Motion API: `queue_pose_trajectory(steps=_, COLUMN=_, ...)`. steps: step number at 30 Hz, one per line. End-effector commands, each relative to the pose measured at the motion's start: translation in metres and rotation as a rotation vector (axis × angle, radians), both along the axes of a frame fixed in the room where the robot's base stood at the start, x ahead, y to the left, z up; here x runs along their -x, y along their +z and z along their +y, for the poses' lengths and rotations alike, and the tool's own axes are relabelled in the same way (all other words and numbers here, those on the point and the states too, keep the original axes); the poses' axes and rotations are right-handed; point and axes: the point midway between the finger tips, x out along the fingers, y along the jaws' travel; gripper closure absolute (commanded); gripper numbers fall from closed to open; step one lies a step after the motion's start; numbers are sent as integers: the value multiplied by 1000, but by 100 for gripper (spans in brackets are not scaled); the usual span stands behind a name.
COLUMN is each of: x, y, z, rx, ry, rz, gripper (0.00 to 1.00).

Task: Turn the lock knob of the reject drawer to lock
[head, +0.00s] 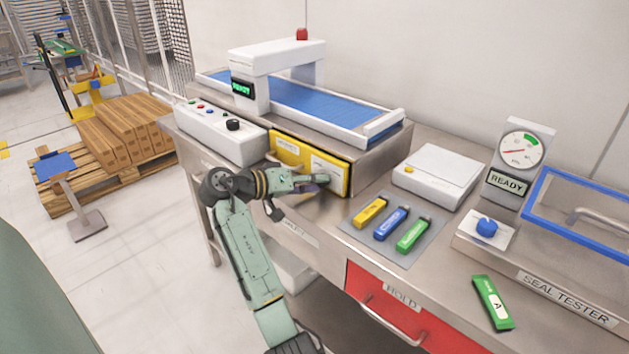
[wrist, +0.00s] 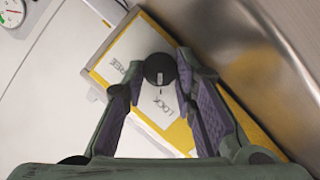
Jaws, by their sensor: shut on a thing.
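The reject drawer (head: 288,150) is the yellow-fronted drawer under the blue conveyor, and it looks closed. A white plate (head: 328,168) sits on the right part of its front. In the wrist view the round black lock knob (wrist: 160,69) stands on this plate, between the two fingers of my gripper (head: 322,180), which is shut on it. The knob's pale mark lies on its lower half, on the side of the printed word LOCK. A second word is printed at the plate's left, partly hidden by a finger. In the head view my gripper hides the knob.
A white control box (head: 221,133) with a black dial stands left of the drawer. Yellow, blue and green packets lie on a grey mat (head: 372,250) to the right. Beyond are a white scale (head: 437,177) and the seal tester (head: 565,280). A red HOLD drawer (head: 365,295) is below.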

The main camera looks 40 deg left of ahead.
Motion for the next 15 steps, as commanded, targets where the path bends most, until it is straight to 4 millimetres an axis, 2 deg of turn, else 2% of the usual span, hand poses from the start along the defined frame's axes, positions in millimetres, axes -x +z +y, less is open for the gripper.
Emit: queue_pose_trajectory(steps=15, x=0, y=0, z=0, rx=59, ry=0, rz=4, gripper=100)
